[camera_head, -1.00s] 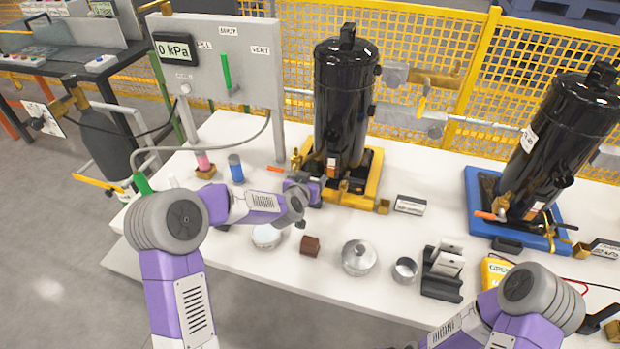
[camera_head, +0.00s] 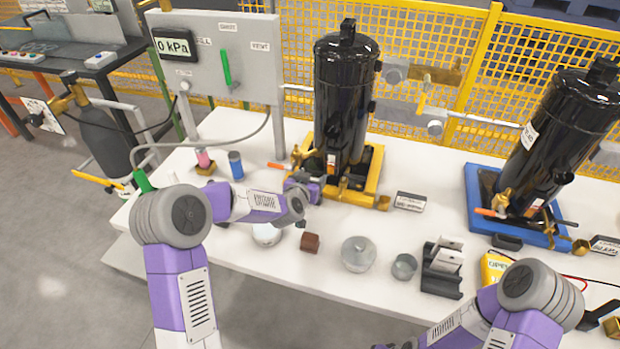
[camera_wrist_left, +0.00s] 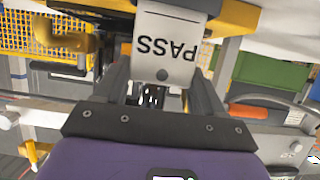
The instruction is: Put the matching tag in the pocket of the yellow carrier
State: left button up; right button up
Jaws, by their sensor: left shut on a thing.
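The yellow carrier (camera_head: 368,192) stands at the back middle of the white table with a black compressor (camera_head: 342,100) on it. My left gripper (camera_wrist_left: 163,85) is shut on a white tag (camera_wrist_left: 165,45) that reads PASS, upside down in the left wrist view. In the head view the left gripper (camera_head: 312,187) is at the carrier's front left corner, and the tag cannot be made out there. The tag's far end is close to yellow carrier parts; I cannot tell whether it is in the pocket. My right gripper (camera_head: 395,346) barely shows at the bottom edge; its jaws are unclear.
A blue carrier (camera_head: 475,195) with another black compressor stands at the right. A grey gauge panel (camera_head: 235,75) reading 0 kPa is at the back left. A brown block (camera_head: 310,243), a round lidded pot (camera_head: 358,254), a metal cup (camera_head: 404,266) and a dark rack (camera_head: 440,283) stand in front.

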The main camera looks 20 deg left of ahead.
pick_arm(q)
jog(key=shift+f, duration=0.35)
jog(key=o, duration=1.1)
jog(key=c, duration=0.4)
jog(key=shift+r+p, duration=2.5)
jog(key=shift+r, duration=1)
